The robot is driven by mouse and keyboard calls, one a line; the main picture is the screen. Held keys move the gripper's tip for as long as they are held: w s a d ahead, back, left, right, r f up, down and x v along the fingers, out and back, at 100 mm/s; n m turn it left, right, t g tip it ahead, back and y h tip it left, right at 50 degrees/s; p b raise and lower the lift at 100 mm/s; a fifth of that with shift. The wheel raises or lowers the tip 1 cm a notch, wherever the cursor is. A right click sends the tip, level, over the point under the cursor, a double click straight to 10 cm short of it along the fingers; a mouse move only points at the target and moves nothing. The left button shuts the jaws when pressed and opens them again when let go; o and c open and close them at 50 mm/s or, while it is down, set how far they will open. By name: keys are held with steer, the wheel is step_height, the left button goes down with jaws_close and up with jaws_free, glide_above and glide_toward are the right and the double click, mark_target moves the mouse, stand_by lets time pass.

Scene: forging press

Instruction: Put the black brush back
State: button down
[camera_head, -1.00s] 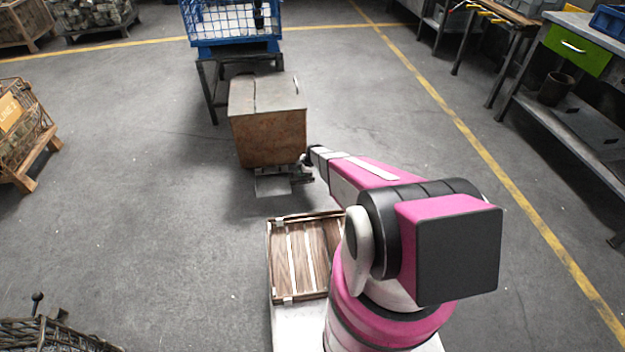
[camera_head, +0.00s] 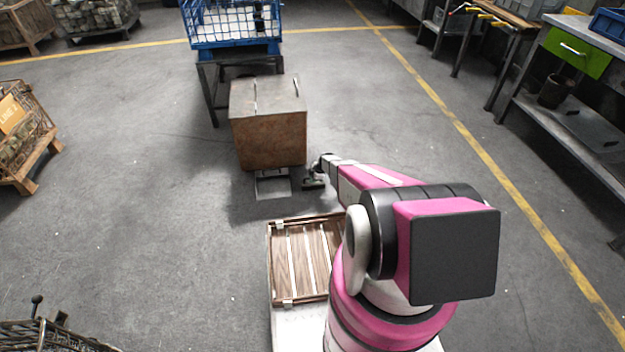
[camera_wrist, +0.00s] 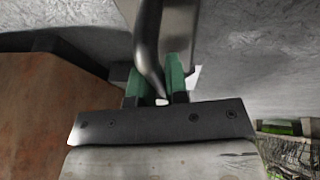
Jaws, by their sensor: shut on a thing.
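My gripper (camera_head: 313,180) is low, just right of the brown box's front corner. In the wrist view, its green fingers (camera_wrist: 160,82) are closed around a dark, curved handle (camera_wrist: 148,45). I take this for the black brush, though its far end runs out of the picture and no bristles show clearly. In the head view the held thing is small and mostly merged with the gripper. A grey dustpan-like plate (camera_head: 272,188) lies on the floor left of my gripper, in front of the box.
A brown box (camera_head: 268,140) stands left of my gripper and also fills the left of the wrist view (camera_wrist: 45,110). Behind it, a blue cage (camera_head: 235,30) rests on a dark stand. A workbench (camera_head: 580,125) is at right. Open floor lies around.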

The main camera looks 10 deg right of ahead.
steer(key=c, duration=1.1)
jaws_free()
steer(key=shift+f, duration=0.1)
steer(key=shift+s+d+r, duration=0.15)
steer(key=shift+r, duration=0.5)
steer(key=s+a+v, duration=0.1)
steer(key=v, duration=1.1)
steer(key=s+a+r+m+h, duration=0.1)
steer(key=s+r+m, duration=0.5)
steer(key=s+r, duration=0.5)
steer(key=s+a+r+m+g+h, duration=0.1)
steer(key=s+r+m+h, duration=0.1)
steer(key=s+r+m, duration=0.4)
steer(key=s+a+r+m+g+h, duration=0.1)
steer(key=s+r+m, duration=0.5)
steer(key=s+r, duration=1)
steer(key=shift+s+a+r+h, duration=0.1)
steer(key=shift+s+r, duration=0.05)
steer(key=shift+r, duration=0.7)
steer(key=shift+s+a+r+h, duration=0.1)
steer(key=shift+r, duration=0.75)
steer(key=shift+s+a+r+h, duration=0.1)
steer(key=shift+s+a+r, duration=0.05)
steer(key=shift+r, duration=0.7)
